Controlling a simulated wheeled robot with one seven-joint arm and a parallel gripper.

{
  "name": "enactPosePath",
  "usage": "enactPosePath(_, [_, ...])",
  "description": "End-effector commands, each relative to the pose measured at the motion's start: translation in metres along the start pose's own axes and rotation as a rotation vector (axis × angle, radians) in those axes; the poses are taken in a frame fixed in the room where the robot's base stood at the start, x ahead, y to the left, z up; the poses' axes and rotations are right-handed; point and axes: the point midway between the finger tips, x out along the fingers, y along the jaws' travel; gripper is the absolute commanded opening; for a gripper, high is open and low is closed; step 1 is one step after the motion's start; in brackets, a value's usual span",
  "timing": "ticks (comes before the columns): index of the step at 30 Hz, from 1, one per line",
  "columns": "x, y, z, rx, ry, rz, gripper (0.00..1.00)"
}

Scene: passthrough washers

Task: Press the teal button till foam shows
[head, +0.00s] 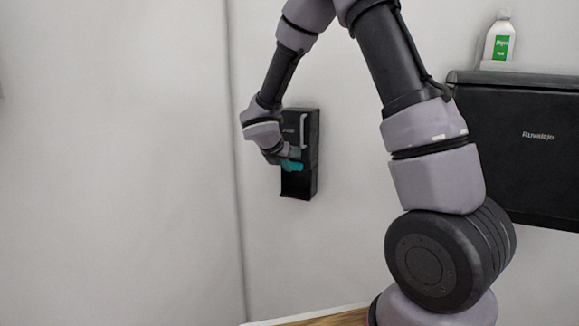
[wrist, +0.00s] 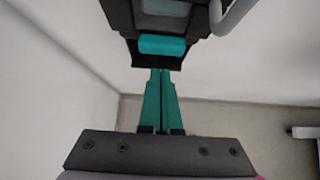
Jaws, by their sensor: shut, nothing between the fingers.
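A black wall dispenser (head: 310,181) hangs left of centre in the head view, and its dark body (wrist: 118,14) fills the top of the wrist view. The teal button (wrist: 163,46) is a rounded bar low on the dispenser. My gripper (wrist: 160,70) has teal fingers, shut together and empty, with their tips at the dispenser's lower edge, just below the button in the picture. I cannot tell if they touch it. In the head view my gripper (head: 291,165) is in front of the dispenser's lower half, where teal finger and teal button are hard to tell apart.
A large black wall unit (head: 520,165) is at the right, with a white bottle with a green label (head: 499,40) above it. A light grey curved handle (wrist: 232,14) is beside the dispenser's top right in the wrist view. The wall left of the dispenser is bare.

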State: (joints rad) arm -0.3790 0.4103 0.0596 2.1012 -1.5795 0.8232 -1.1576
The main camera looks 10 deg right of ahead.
Motion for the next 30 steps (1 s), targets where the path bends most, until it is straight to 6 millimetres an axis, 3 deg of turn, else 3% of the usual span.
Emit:
enactPosePath(6, [-0.048, 0.002, 0.000, 0.000, -0.002, 0.005, 0.00])
enactPosePath(13, [-0.087, 0.001, -0.001, 0.000, -0.001, 0.003, 0.00])
enactPosePath(19, [-0.100, 0.001, -0.001, -0.001, 0.000, 0.001, 0.00])
enactPosePath(30, [-0.101, 0.001, -0.001, -0.001, 0.001, 0.001, 0.00])
